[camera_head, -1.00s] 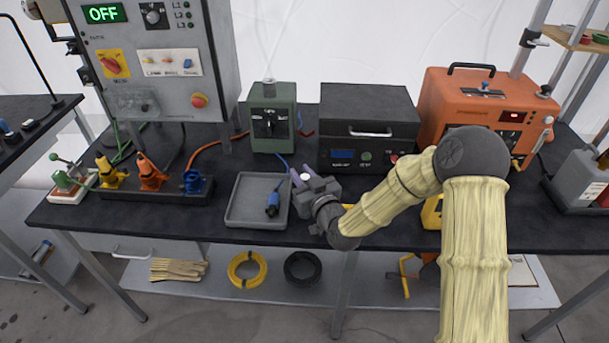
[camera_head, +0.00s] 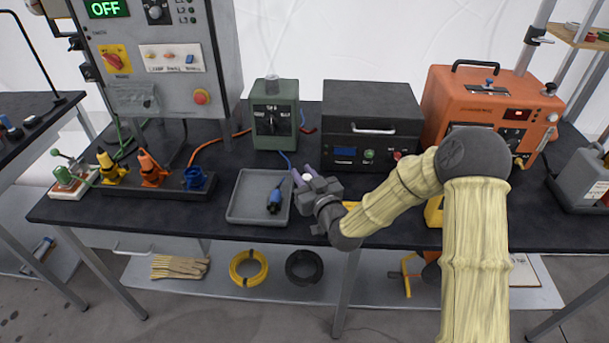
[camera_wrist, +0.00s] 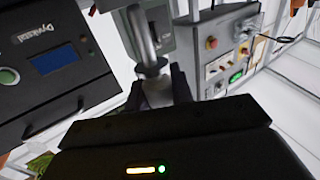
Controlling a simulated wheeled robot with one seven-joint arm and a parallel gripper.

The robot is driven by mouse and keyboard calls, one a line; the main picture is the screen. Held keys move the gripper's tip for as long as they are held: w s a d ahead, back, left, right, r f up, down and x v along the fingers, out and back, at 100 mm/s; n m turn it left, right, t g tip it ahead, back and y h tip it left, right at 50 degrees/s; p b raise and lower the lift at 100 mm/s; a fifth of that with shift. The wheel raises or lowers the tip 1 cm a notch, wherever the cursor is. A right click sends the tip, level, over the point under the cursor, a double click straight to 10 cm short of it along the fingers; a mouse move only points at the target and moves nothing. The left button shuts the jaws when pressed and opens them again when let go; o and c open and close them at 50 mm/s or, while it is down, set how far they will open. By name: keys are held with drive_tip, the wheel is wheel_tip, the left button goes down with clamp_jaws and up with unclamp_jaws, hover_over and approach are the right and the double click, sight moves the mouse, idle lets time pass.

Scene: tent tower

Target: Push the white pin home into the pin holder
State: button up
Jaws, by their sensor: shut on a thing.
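My gripper (camera_head: 304,178) hangs over the black bench, just right of the grey tray. In the wrist view, its dark fingers (camera_wrist: 167,90) are shut on a pale, shiny pin (camera_wrist: 144,38) with a wider collar, which I take for the white pin. The pin sticks out beyond the fingertips, and its far end is close to the picture's top edge. I cannot tell for sure which thing is the pin holder. No contact between the pin and another thing shows.
The grey tray (camera_head: 236,212) holds a blue connector (camera_head: 274,202). Behind stand a green box (camera_head: 275,118), a black box (camera_head: 369,108) and an orange unit (camera_head: 462,92). At left are a control cabinet (camera_head: 160,80) and a row of coloured sockets (camera_head: 153,170).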

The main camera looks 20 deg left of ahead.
drive_tip(key=shift+f+b, duration=1.05)
drive_tip(key=shift+f, duration=0.15)
drive_tip(key=shift+r, duration=0.15)
drive_tip(key=shift+r+p, duration=0.9)
drive_tip(key=shift+r, duration=0.5)
drive_tip(key=shift+b, duration=0.85)
idle(1.3)
drive_tip(key=shift+w+f+b, duration=0.1)
drive_tip(key=shift+f+b, duration=1.45)
drive_tip(key=o, duration=1)
drive_tip(key=shift+o, duration=0.2)
